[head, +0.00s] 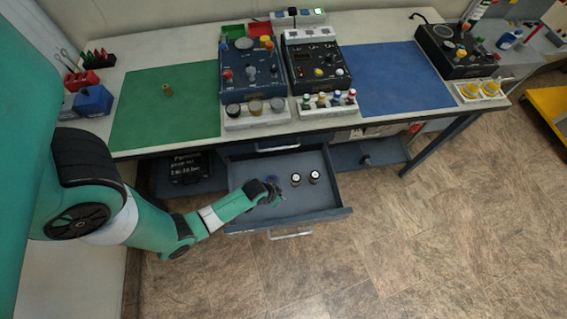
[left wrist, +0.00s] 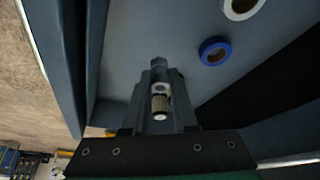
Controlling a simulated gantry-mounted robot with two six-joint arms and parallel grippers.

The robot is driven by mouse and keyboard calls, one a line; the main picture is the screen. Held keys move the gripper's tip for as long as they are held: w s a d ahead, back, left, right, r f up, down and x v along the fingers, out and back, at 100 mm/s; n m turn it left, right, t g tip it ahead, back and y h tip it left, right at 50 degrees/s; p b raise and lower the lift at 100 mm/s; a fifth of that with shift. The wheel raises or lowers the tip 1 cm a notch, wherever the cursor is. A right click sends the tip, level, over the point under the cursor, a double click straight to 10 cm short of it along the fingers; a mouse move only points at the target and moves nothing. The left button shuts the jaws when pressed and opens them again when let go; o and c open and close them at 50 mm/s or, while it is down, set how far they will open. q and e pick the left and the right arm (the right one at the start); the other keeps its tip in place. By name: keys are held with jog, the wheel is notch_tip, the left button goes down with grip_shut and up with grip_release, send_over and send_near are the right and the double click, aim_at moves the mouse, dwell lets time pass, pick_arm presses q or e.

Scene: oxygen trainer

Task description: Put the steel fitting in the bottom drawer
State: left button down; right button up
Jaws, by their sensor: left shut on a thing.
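My left gripper (head: 277,192) reaches into the open bottom drawer (head: 335,214), low over its left-middle part. In the left wrist view the gripper (left wrist: 159,88) is shut on the steel fitting (left wrist: 160,104), a small knurled metal cylinder with a bright end. The jaws cover part of the fitting, and it cannot be made out in the head view. The drawer floor (left wrist: 130,40) lies beyond the fingertips; I cannot tell whether the fitting touches it. My right gripper is not in view.
A blue ring (left wrist: 213,50) lies near the fingertips. A shut drawer (head: 262,146) is above.

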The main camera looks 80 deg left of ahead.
pick_arm(q)
jog(key=shift+x, duration=0.8)
jog(key=shift+w, duration=0.3)
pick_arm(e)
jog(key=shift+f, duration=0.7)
pick_arm(q)
jog(key=b+x, duration=0.3)
jog(key=x, duration=0.1)
jog(key=shift+s+d+f, duration=0.15)
jog(key=shift+s+d, duration=0.05)
jog(key=shift+s, duration=0.15)
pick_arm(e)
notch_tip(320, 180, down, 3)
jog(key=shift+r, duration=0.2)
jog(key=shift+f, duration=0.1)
pick_arm(q)
jog(key=c, duration=1.2)
grip_release()
jog(key=o, duration=0.5)
